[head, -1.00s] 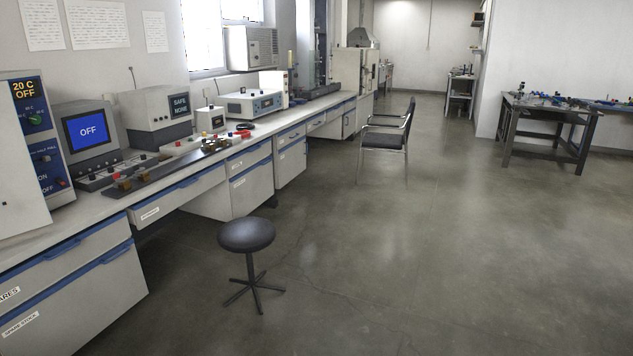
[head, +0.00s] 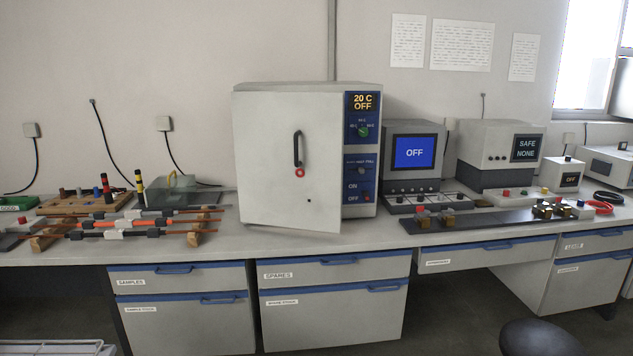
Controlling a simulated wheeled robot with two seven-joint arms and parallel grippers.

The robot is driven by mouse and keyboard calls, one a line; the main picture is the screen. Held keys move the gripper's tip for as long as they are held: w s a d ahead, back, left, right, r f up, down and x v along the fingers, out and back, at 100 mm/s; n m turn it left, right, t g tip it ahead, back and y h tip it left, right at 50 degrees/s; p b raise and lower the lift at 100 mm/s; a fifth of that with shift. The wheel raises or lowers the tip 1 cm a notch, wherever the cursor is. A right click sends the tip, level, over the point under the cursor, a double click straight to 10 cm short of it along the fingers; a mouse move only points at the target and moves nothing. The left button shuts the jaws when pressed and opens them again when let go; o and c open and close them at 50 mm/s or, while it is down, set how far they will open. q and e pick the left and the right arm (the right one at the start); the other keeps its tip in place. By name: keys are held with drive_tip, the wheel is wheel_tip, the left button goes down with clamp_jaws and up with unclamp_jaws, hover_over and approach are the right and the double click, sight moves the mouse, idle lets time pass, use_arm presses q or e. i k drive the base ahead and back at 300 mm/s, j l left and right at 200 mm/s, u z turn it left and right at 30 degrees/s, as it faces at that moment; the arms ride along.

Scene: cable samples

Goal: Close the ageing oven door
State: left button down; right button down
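The ageing oven (head: 361,190) stands on the bench in the middle of the head view. It is a white box with a blue control panel on its right, reading "20 C OFF". Its white door (head: 270,185) covers most of the front. The door's lower edge slants toward me at the right, so it looks slightly ajar, with its right edge out. A dark vertical handle (head: 297,148) sits on the door, with a red ring below it. The inside of the oven is hidden. Neither of my grippers is in view.
Cable samples (head: 125,224) lie on wooden supports left of the oven. A monitor unit (head: 412,152) and a long dark fixture (head: 490,219) stand to its right. A stool (head: 540,338) is at the lower right. A white wire rack (head: 60,347) shows at the lower left.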

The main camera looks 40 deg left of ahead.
sight(289, 152)
drive_tip(key=i+u, duration=0.75)
drive_tip(key=i+l+u, duration=0.15)
drive_tip(key=i+u, duration=0.25)
drive_tip(key=i, duration=0.6)
